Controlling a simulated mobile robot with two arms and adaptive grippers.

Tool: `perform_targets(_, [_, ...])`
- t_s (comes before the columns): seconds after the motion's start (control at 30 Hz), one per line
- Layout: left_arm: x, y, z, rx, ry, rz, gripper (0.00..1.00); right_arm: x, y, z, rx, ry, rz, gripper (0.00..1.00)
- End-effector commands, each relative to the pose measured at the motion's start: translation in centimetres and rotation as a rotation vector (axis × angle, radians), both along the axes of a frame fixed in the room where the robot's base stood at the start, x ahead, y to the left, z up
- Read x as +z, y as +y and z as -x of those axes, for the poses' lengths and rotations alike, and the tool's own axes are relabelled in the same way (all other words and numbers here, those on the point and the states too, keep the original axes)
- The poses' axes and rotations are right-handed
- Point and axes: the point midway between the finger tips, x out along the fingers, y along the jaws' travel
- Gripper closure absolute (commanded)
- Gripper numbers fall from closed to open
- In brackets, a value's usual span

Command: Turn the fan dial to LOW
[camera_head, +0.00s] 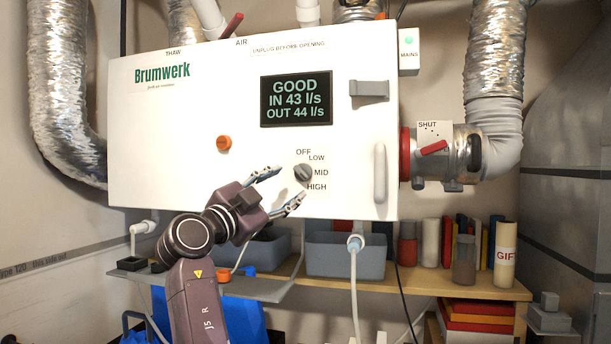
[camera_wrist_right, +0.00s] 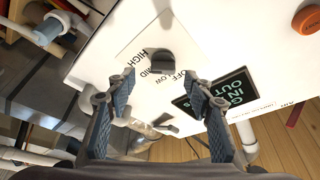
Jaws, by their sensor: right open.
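The fan dial (camera_head: 303,172) is a small grey knob on the white Brumwerk unit (camera_head: 180,110). The words OFF, LOW, MID and HIGH curve around its right side. I cannot tell for sure which word the dial points at. My right gripper (camera_head: 289,184) is open, with its fingertips just left of and below the dial, and nothing between them. In the right wrist view the dial (camera_wrist_right: 153,61) stands beyond the open fingers (camera_wrist_right: 163,82), apart from them. My left gripper is out of view.
A display (camera_head: 296,98) reads GOOD, IN 43, OUT 44. An orange knob (camera_head: 224,142) sits left of the dial. A grey latch (camera_head: 369,89) and a pale handle (camera_head: 380,172) are to its right. Grey bins (camera_head: 345,262) stand below on a wooden shelf.

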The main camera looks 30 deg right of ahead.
Motion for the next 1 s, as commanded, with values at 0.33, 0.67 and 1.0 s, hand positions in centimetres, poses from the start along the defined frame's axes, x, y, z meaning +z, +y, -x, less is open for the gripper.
perform_targets(0.33, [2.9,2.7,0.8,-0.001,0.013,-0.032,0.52,1.9,-4.8,-2.1,-0.001,0.001,0.001,0.52])
perform_targets(0.67, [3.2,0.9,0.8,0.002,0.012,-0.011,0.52,1.9,-5.9,-2.7,0.002,0.000,0.001,0.52])
perform_targets(1.0, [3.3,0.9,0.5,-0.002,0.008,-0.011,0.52,1.9,-5.9,-2.7,0.002,0.000,0.001,0.78])
